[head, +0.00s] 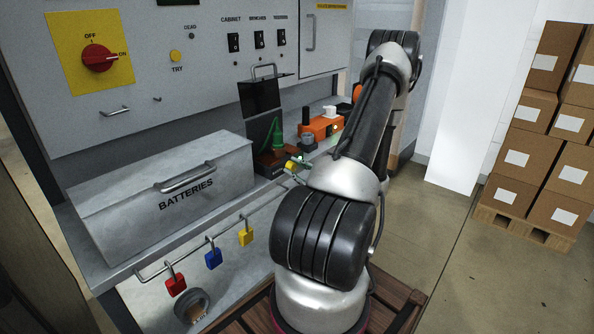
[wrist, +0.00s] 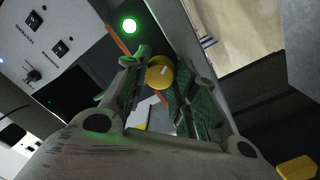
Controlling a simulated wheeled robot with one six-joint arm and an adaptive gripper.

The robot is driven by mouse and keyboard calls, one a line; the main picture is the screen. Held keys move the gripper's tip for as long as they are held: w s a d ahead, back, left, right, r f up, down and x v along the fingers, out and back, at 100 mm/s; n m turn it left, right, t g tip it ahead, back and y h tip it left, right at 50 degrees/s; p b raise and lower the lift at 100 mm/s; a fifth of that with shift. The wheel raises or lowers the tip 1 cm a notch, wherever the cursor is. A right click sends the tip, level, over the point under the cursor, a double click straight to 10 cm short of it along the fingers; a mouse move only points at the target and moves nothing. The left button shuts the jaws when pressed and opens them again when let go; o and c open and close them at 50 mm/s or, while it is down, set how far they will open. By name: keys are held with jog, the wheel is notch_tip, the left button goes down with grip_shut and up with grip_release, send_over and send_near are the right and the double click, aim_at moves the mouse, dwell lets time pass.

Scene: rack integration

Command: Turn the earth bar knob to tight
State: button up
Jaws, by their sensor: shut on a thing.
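A round yellow knob (wrist: 160,75) with a short pale mark on its face sits between the fingertips of my gripper (wrist: 157,72) in the wrist view. The fingers are shut on its sides. In the head view a small yellow part (head: 291,165) shows by a dark block (head: 268,165) with a green cable (head: 276,135). My gripper is mostly hidden there behind my arm. I cannot read any tight or loose marking by the knob.
A grey batteries box (head: 165,205) stands left on the shelf. An orange device (head: 320,127) with a green light (wrist: 129,25) is close behind the gripper. Red (head: 175,284), blue (head: 213,258) and yellow (head: 246,236) padlocks hang on the front rail. Stacked cartons (head: 545,130) stand far right.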

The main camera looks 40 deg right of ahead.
jog(key=shift+a, duration=0.1)
dwell(0.3)
jog(key=o, duration=1.1)
jog(key=shift+c, duration=0.2)
jog(key=s, duration=1.2)
jog(key=shift+d+f, duration=0.15)
jog(key=shift+d, duration=0.05)
